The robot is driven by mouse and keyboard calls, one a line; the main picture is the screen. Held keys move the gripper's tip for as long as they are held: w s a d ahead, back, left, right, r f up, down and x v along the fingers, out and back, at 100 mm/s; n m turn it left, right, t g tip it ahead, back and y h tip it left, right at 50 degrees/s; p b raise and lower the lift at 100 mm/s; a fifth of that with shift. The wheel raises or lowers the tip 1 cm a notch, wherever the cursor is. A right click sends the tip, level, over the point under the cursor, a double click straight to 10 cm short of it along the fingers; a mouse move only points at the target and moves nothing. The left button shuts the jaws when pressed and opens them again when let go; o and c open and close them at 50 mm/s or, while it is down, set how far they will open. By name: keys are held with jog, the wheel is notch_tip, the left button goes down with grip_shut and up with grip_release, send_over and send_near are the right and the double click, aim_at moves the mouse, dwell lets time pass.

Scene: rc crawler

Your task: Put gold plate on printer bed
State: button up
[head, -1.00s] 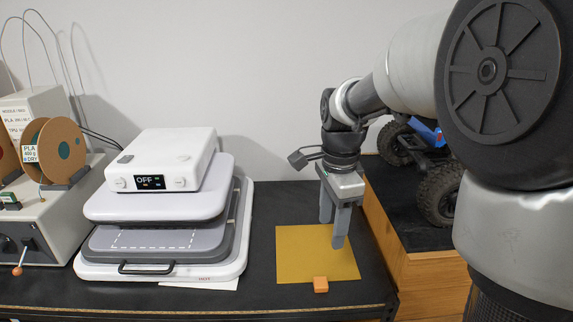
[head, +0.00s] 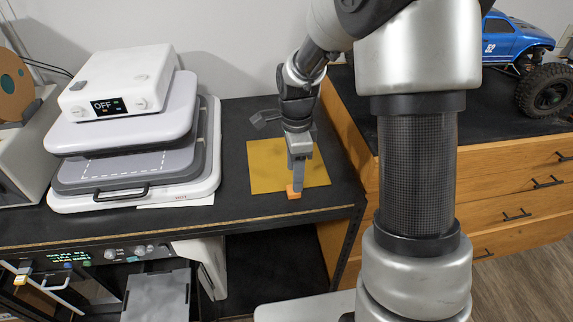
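The gold plate (head: 270,170) is a flat square lying on the black table top, with a small orange block (head: 293,192) at its front edge. My gripper (head: 296,183) points down over the plate's front part, its fingertips at the orange block. The fingers line up one behind the other from this view, so I cannot tell whether they grip the block. Low at the left, under the table top, a printer shows a flat grey surface (head: 157,297) that looks like its bed; it appears bare.
A white heat press (head: 185,192) with an "OFF" display stands left of the plate. The table's front edge (head: 200,231) overhangs the lower printer. A wooden drawer cabinet (head: 520,170) carrying a blue crawler (head: 505,40) stands at the right.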

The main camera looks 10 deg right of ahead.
notch_tip(320, 180, down, 5)
jog(key=shift+a+f, duration=0.1)
jog(key=shift+c, duration=0.3)
